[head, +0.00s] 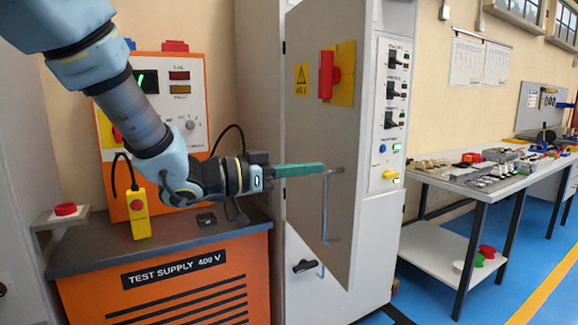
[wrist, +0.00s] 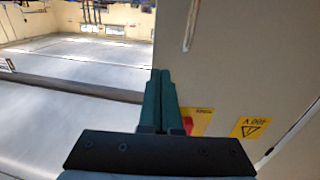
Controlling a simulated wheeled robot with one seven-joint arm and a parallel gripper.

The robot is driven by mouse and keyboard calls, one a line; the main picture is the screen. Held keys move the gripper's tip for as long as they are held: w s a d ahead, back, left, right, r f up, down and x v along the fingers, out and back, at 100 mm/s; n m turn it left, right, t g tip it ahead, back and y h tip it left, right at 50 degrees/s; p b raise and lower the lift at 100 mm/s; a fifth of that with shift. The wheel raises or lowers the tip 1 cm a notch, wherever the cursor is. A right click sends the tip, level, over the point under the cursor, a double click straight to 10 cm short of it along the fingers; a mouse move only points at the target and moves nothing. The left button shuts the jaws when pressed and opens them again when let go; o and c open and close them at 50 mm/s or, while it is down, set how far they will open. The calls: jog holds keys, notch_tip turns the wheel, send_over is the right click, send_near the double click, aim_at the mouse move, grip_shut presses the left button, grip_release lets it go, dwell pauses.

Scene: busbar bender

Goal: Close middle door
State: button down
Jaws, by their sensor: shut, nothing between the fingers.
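The middle door (head: 305,150) is the tall beige panel of the cabinet. It stands ajar, its right edge swung out and its lower corner jutting past the lower panel. It carries a red switch handle (head: 327,75) on a yellow plate, a warning sign (head: 302,78) and a grey bar handle (head: 326,205). My gripper (head: 322,169) is shut and empty, its green fingers in front of the door face by the top of the bar handle. Contact cannot be told. In the wrist view, the shut fingers (wrist: 162,76) lie beside the door face (wrist: 235,60), partly hiding the red switch.
A lower panel with a black handle (head: 303,266) is below the door. A control strip (head: 391,110) is at its right. An orange test supply cabinet (head: 170,285) stands at the left under my arm. A cluttered workbench (head: 480,180) is at the right, with blue floor before it.

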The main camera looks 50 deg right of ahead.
aim_at(353, 163)
jog(key=p+x, duration=0.1)
jog(key=x, duration=0.6)
jog(key=shift+d+p, duration=0.1)
jog(key=shift+p, duration=0.25)
